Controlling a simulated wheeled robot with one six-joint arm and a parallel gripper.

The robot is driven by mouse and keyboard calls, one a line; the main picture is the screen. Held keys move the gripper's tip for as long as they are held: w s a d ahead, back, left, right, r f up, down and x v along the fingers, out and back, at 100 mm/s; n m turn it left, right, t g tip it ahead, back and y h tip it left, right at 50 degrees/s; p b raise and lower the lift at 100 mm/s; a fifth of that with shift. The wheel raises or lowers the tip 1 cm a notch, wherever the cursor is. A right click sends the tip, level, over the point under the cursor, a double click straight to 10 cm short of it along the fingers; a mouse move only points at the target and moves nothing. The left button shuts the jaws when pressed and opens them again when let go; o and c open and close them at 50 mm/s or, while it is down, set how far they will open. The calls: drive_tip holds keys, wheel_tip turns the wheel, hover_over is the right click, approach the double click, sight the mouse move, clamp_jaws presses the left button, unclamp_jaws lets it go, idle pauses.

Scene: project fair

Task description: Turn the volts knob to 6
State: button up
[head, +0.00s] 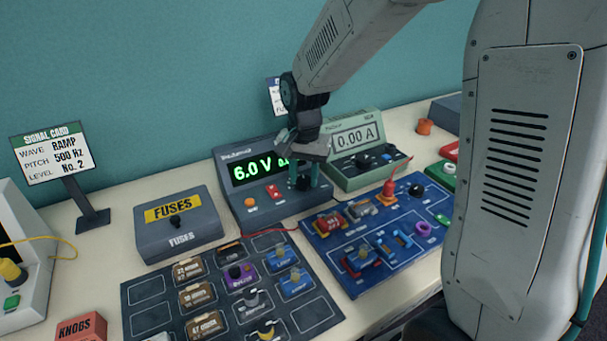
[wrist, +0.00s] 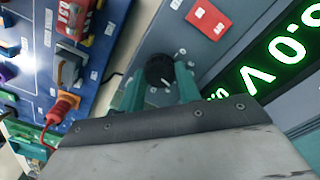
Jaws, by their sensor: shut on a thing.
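The power supply (head: 233,198) is a grey box against the back wall with a green lit display (head: 252,171) reading 6.0 V. The display also shows in the wrist view (wrist: 275,65), partly hidden by my gripper. The black volts knob (wrist: 160,70) is on its front panel, below the display's right end. My gripper (head: 303,178) comes down in front of the panel, its two green fingers on either side of the knob and shut on it. The fingers and knob also show in the wrist view. In the head view the gripper hides the knob and the display's right end.
A green meter (head: 345,175) reading 0.00 A stands close on the right. A blue circuit board (head: 345,275) with a red plug (head: 389,188) lies in front. A fuses box (head: 178,225) and a dark parts tray (head: 140,290) are to the left.

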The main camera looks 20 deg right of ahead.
sight(304, 180)
idle(0.4)
drive_tip(key=o, duration=1)
drive_tip(key=shift+c, duration=0.2)
wheel_tip(304, 180, up, 8)
drive_tip(key=shift+f, duration=0.1)
drive_tip(key=shift+s, duration=0.1)
drive_tip(key=s+d+r+n, duration=0.1)
drive_tip(key=s+r+n, duration=0.1)
drive_tip(key=s, duration=1.1)
drive_tip(key=s+d+r+n+t, duration=0.1)
drive_tip(key=s+r+n, duration=0.2)
drive_tip(key=s, duration=1)
drive_tip(key=n, duration=0.2)
drive_tip(key=shift+s+d+r+n, duration=0.15)
drive_tip(key=shift+d+r+n, duration=0.15)
drive_tip(key=shift+d, duration=0.1)
